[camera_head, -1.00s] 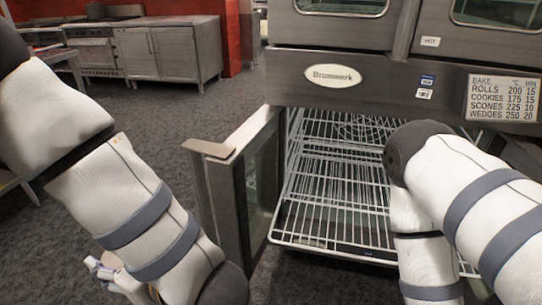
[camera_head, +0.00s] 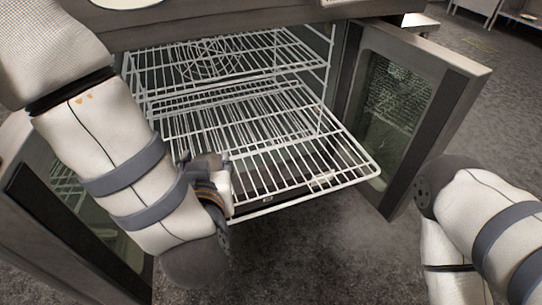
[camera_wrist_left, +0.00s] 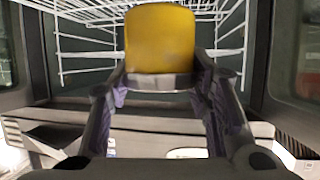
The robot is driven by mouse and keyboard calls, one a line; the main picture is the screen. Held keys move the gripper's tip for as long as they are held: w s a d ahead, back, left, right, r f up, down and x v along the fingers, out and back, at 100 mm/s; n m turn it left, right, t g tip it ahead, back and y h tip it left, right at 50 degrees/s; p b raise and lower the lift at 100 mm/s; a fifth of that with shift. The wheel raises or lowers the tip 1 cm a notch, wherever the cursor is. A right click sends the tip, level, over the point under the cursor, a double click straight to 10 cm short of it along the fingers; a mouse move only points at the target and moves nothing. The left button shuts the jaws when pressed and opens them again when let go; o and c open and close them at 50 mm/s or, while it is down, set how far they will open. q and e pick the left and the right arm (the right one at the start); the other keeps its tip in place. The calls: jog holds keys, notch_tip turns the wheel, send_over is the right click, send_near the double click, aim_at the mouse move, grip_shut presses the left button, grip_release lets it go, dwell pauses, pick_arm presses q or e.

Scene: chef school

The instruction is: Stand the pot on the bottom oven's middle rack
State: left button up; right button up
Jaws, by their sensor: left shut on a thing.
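A yellow pot (camera_wrist_left: 160,35) fills the upper middle of the left wrist view, between the two fingers of my left gripper (camera_wrist_left: 160,82). The gripper is shut on it. In the head view my left gripper (camera_head: 208,172) is small and partly covered by my own arm, at the left front part of the pulled-out rack; I cannot make out the pot there. The bottom oven is open. Its pulled-out wire rack (camera_head: 285,150) is bare, with another wire rack (camera_head: 180,76) above it. Whether the pot touches a rack cannot be told. My right gripper is out of view.
The right oven door (camera_head: 397,100) stands open at the right, with my right forearm in front of it. The left door (camera_head: 60,240) stands open at lower left. Dark carpet floor (camera_head: 320,250) is clear in front of the rack.

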pick_arm(q)
jog(key=d+f+m+g+h+b, duration=0.1)
jog(key=d+f+m+h+b, duration=0.1)
jog(key=d+m+h+b, duration=0.45)
jog(key=shift+m+h, duration=0.25)
jog(key=shift+h, duration=0.5)
jog(key=w+d+f, duration=0.1)
jog(key=w+f, duration=0.2)
jog(key=w, duration=0.1)
jog(key=w+d+f+b, duration=0.1)
jog(key=w+f, duration=0.2)
jog(key=w, duration=0.2)
jog(key=w+d+f+b, duration=0.1)
jog(key=w+f, duration=0.2)
jog(key=w, duration=0.1)
jog(key=shift+w, duration=0.4)
jog(key=shift+w+d+f+b, duration=0.1)
jog(key=shift+f+b, duration=0.35)
jog(key=shift+f, duration=1.05)
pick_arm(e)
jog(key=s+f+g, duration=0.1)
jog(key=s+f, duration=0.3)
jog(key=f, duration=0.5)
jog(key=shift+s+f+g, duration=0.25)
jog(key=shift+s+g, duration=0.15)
pick_arm(q)
jog(key=shift+f, duration=0.15)
jog(key=o, duration=1.2)
jog(key=shift+o, duration=0.2)
